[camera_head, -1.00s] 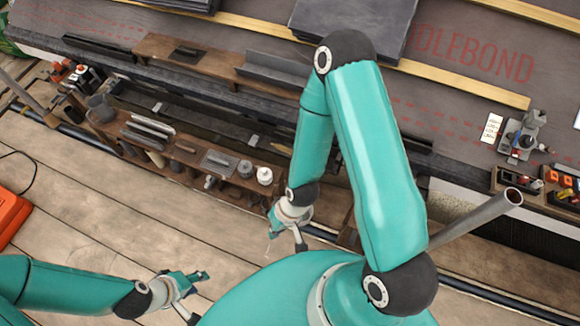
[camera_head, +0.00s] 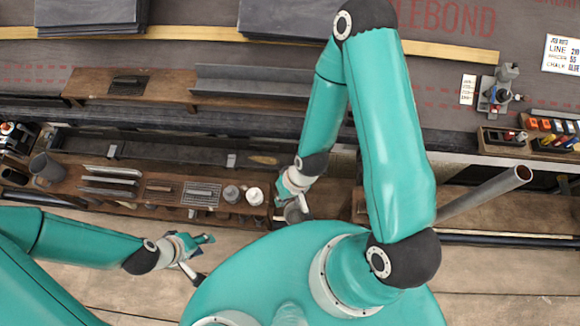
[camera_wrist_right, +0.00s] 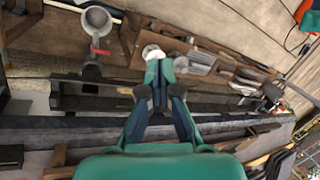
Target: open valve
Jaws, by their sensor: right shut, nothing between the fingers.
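My right gripper (camera_head: 298,205) hangs above the edge of the wooden tool shelf in the head view. In the right wrist view my right gripper (camera_wrist_right: 160,68) is shut and empty, its tips in front of a white-topped bottle (camera_wrist_right: 152,50). A grey round fitting with a red lever (camera_wrist_right: 98,50) lies to the left of the fingers there, apart from them. It may be the valve, but I cannot tell for sure. My left gripper (camera_head: 202,258) is open and empty over the plank floor, below the shelf in the picture.
The tool shelf (camera_head: 130,205) holds trowels, a grey mug (camera_head: 45,168) and a white bottle (camera_head: 255,196). A metal pipe (camera_head: 485,195) rises at the right. A grey device (camera_head: 497,92) stands beside a tool box (camera_head: 503,138). Slates (camera_head: 90,14) lie at the back.

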